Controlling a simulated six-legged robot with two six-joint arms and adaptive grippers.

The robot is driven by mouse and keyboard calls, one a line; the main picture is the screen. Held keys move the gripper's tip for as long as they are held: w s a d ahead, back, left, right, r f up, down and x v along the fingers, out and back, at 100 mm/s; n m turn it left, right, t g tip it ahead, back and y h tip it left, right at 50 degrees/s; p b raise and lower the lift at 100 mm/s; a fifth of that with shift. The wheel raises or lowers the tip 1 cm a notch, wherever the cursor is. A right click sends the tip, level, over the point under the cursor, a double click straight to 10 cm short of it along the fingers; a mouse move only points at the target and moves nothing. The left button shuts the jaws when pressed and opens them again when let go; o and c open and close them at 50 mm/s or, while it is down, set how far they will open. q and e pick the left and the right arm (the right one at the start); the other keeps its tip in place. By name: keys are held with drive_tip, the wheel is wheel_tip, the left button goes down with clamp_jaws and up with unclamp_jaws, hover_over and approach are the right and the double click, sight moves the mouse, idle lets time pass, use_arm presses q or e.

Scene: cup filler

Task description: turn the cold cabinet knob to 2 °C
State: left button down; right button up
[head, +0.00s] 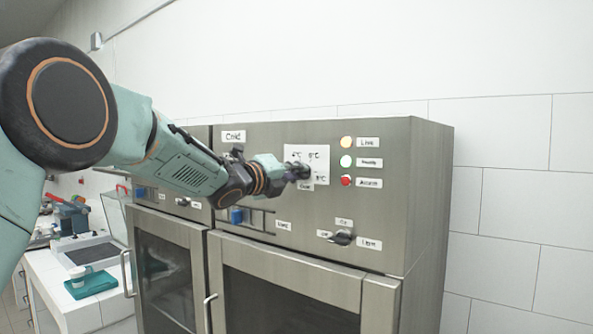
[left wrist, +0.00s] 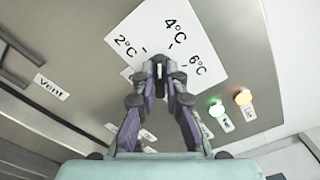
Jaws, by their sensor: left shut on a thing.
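The cold cabinet (head: 385,190) has a "Cold" label at its top left. Its white dial plate (head: 317,152) shows in the left wrist view (left wrist: 205,35) with 2 °C, 4 °C and 6 °C marks. My left gripper (head: 300,172) is at this plate, shut on the dark knob (left wrist: 160,84), which sits between its fingertips in the left wrist view. The fingers cover much of the knob, and I cannot tell exactly which mark it points to. In the head view the gripper hides the knob. My right gripper is not in view.
Right of the dial are a yellow (head: 346,142), a green (head: 346,161) and a red lamp (head: 347,181). Below is a light switch (head: 343,237). A blue-handled vent slider (head: 237,215) is at lower left. A bench (head: 75,310) stands left.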

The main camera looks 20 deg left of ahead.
use_arm(q)
drive_tip(key=shift+a+n+p, duration=0.1)
drive_tip(key=shift+n+p, duration=1.2)
drive_tip(key=shift+n, duration=2.3)
drive_tip(key=shift+f, duration=0.1)
drive_tip(key=c, duration=1.8)
unclamp_jaws()
drive_tip(key=o, duration=0.4)
drive_tip(key=shift+s+a, duration=0.15)
